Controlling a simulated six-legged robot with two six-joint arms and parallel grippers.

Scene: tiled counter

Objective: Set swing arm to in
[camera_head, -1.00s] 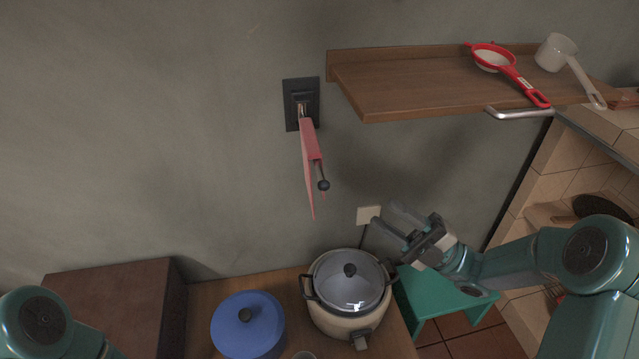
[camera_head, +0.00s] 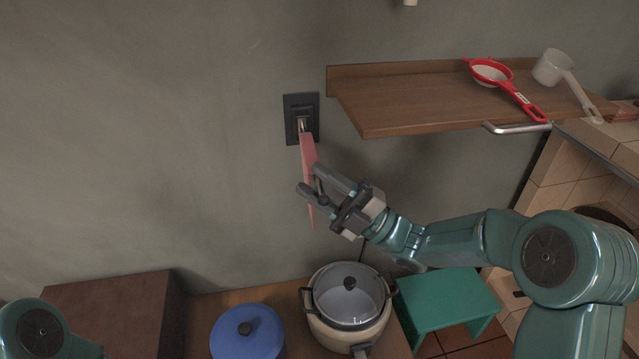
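The swing arm (camera_head: 307,160) is a thin red-pink bar that hangs from a dark wall plate (camera_head: 301,118) and juts out from the wall. My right gripper (camera_head: 310,182) is at its outer end, with the two fingers apart. The dark knob at the arm's end is mostly hidden by the fingers. I cannot tell whether the fingers touch it. My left arm shows only as a teal joint at the lower left corner; its gripper is out of view.
A wooden shelf (camera_head: 430,105) with a red strainer (camera_head: 492,73) and a white scoop (camera_head: 553,67) is at the upper right. A rice cooker (camera_head: 347,295), a blue pot (camera_head: 247,335), a brown box (camera_head: 110,310) and a green stool (camera_head: 447,300) stand below. The left wall is clear.

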